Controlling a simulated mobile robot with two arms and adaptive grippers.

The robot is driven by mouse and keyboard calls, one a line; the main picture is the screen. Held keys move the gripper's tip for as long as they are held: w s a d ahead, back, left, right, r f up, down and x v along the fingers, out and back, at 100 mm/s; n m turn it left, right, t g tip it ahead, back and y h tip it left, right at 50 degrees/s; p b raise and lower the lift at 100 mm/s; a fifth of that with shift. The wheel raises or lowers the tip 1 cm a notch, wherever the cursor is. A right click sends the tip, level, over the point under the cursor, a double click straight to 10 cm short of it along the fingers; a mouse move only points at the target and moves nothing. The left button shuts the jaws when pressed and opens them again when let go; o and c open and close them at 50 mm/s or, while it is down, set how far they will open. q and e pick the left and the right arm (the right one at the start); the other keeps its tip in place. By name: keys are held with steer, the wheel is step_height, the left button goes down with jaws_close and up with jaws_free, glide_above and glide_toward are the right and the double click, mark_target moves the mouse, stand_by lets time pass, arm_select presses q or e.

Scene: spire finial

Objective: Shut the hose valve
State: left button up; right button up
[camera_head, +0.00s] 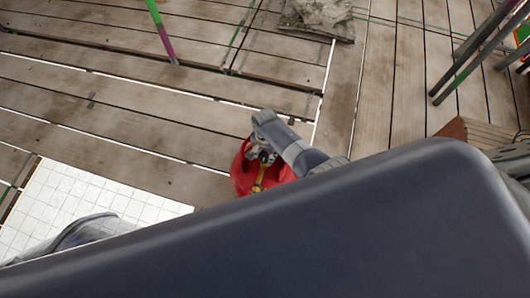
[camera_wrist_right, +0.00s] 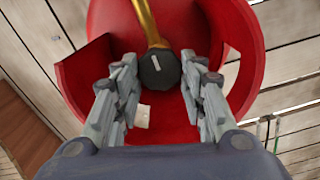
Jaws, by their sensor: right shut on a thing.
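The hose valve shows in the right wrist view as a dark round knob (camera_wrist_right: 160,70) with a white mark, at the end of a yellow-gold pipe (camera_wrist_right: 147,22). It sits inside a red, open-sided housing (camera_wrist_right: 84,75). My right gripper (camera_wrist_right: 158,77) reaches into the housing and is shut on the knob, one finger on each side. In the head view the red housing (camera_head: 243,176) stands on the deck, with my right gripper (camera_head: 264,150) over it and partly hiding the valve. My left gripper is not in view.
Wooden deck planks (camera_head: 130,110) surround the housing. A white tiled patch (camera_head: 155,208) lies at the lower left. A stone-like block (camera_head: 315,18) is at the top, and dark poles (camera_head: 475,50) stand at the upper right. A large dark part of mine hides the bottom.

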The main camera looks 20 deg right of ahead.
mark_target(266, 156)
stand_by(0.4)
steer(key=o, duration=1.1)
step_height(266, 156, up, 12)
steer(key=shift+s, duration=0.1)
stand_by(0.5)
